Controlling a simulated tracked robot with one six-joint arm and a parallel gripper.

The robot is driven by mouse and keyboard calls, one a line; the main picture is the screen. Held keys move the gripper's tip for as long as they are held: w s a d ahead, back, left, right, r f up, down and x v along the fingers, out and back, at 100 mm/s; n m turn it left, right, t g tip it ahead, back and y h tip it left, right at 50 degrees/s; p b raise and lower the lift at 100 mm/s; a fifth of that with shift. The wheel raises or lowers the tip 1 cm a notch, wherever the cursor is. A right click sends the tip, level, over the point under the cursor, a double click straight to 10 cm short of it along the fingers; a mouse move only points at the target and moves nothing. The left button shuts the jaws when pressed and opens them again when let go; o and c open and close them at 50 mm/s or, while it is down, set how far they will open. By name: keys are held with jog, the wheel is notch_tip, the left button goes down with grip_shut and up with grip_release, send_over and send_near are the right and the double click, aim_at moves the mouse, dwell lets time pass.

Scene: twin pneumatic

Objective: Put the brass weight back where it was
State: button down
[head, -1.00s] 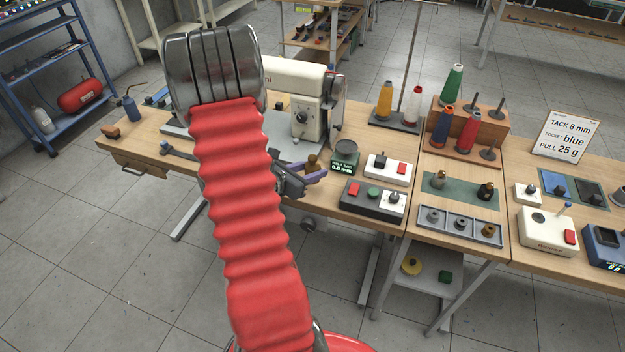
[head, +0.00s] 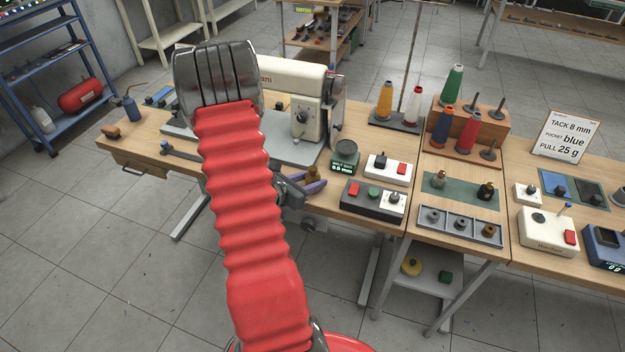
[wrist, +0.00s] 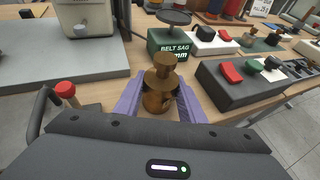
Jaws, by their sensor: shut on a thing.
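The brass weight (wrist: 160,92), a stepped brown-gold cylinder with a knob on top, is upright between the purple fingers of my gripper (wrist: 160,108). The fingers press on it from both sides. In the head view the weight (head: 313,173) and the purple fingers show just right of my red arm sleeve, by the front of the left bench. I cannot tell whether its base touches the bench. The belt sag gauge (head: 344,166), with an empty dark round pan (head: 345,147), stands just beyond it.
A dark button box (head: 373,201) and a white switch box (head: 388,169) stand to the right. A grey tray (head: 458,238) holds small cylinders; two more pieces stand on a green mat (head: 460,187). A sewing machine (head: 300,88) stands behind. A red-topped lever (wrist: 65,88) is left of my gripper.

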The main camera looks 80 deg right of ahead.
dwell(0.3)
jog(key=c, duration=1.2)
grip_release()
jog(key=shift+o, duration=0.2)
jog(key=v, duration=1.2)
